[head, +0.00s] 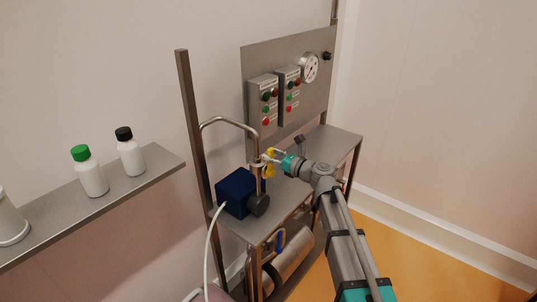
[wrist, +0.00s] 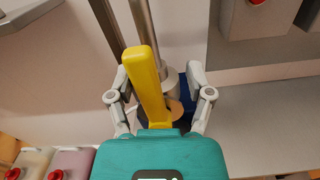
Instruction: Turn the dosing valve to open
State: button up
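A yellow valve lever (head: 270,168) sits on the upright steel pipe beside the dark blue box (head: 233,190) on the steel bench. In the wrist view the yellow lever (wrist: 148,85) points up, tilted slightly left, between the two grey fingers of my gripper (wrist: 158,78). The fingers are apart, with a gap visible on each side of the lever. In the head view my gripper (head: 276,158) is at the lever and partly covers it. Whether the lever stands at open or shut cannot be read.
A steel panel (head: 315,100) with two button boxes and a gauge (head: 309,68) stands behind the bench. A bent pipe (head: 232,121) rises beside the lever. A blue-handled valve (head: 280,240) is below the bench top. Bottles stand on the left shelf (head: 80,215).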

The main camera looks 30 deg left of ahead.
jog(key=shift+d, duration=0.1)
jog(key=s+d, duration=0.2)
jog(key=d, duration=0.9)
jog(key=shift+d, duration=0.3)
jog(key=shift+s, duration=0.15)
